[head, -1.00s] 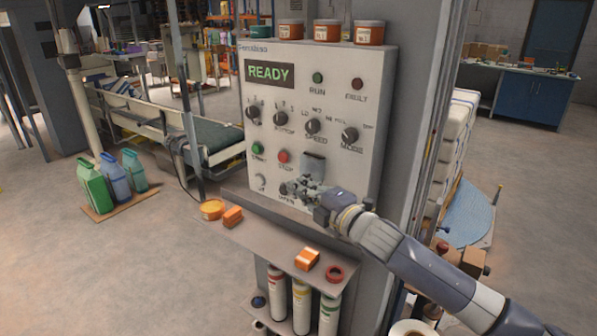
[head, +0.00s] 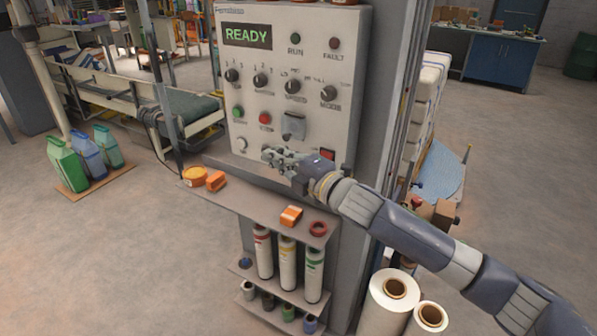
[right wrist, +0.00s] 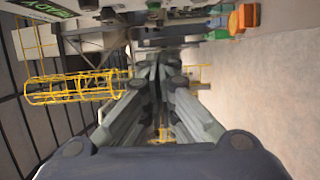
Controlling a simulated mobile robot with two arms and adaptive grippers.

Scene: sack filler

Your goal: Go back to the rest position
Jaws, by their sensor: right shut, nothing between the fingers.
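My right gripper (head: 270,156) is in front of the lower part of the grey control panel (head: 240,105). It is shut and empty, and its arm comes in from the right. In the right wrist view the fingers (right wrist: 158,75) are together with nothing between them. The panel display (head: 248,36) reads READY. A grey flip cover (head: 293,125) sits above the gripper, and a red square switch (head: 327,154) shows to its right. Whether the gripper touches the panel cannot be told. My left gripper is not in view.
Below the panel a shelf (head: 255,205) holds orange items (head: 291,215) and a red ring (head: 318,228). Tubes (head: 287,262) stand under it. White rolls (head: 390,300) stand low at the right. Bottles (head: 85,153) stand on the floor at left, with open floor around.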

